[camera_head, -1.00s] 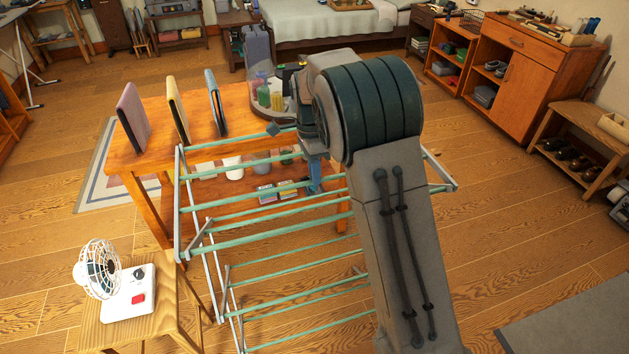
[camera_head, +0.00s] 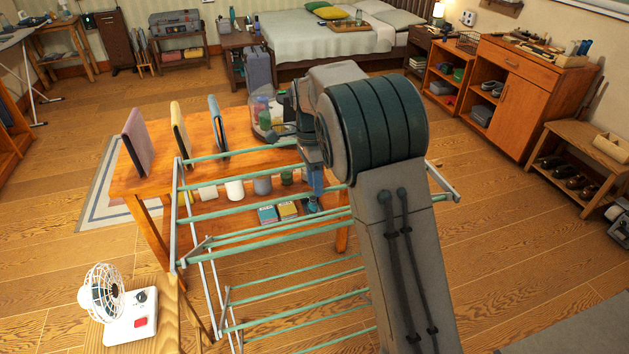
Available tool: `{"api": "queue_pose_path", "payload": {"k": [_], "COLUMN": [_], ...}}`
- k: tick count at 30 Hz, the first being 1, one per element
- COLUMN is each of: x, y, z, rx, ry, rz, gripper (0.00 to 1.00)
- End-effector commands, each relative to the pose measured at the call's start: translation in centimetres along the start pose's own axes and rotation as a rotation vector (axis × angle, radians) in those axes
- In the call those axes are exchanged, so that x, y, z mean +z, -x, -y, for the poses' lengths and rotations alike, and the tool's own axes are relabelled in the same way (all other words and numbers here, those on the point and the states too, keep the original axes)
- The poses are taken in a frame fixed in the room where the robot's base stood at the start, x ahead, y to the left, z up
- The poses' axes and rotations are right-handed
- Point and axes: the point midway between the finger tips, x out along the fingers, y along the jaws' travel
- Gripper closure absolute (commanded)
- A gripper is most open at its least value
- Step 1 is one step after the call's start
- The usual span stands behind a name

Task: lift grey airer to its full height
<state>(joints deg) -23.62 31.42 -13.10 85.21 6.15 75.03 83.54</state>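The grey airer (camera_head: 202,248) stands in the middle of the head view, a grey frame with several pale green rungs in an upper and a lower set. The upper rungs lie in front of and partly across an orange wooden table. My arm covers much of the airer's right side; one grey end (camera_head: 443,182) shows past it. My gripper (camera_head: 314,200) points down among the upper rungs, right of the airer's middle. Its fingertips are small and partly hidden, so I cannot tell whether they touch or hold a rung.
The orange table (camera_head: 240,135) behind the airer bears upright folders and a clear container. Cups and small boxes show beneath. A white fan (camera_head: 118,310) stands on a small wooden table at lower left. Cabinets and a shoe bench (camera_head: 585,165) line the right. Floor between is free.

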Motion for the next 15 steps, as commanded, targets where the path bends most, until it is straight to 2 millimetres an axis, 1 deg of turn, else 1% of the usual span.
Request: {"api": "queue_pose_path", "payload": {"k": [8, 11, 14, 15], "x": [0.0, 0.0, 0.0, 0.0], "y": [0.0, 0.8, 2.5, 3.3], "z": [0.0, 0.0, 0.1, 0.1], "rx": [0.004, 0.003, 0.000, 0.000], "ry": [0.000, 0.000, 0.000, 0.000], "rz": [0.000, 0.001, 0.000, 0.000], "gripper": [0.67, 0.67, 0.67, 0.67]}}
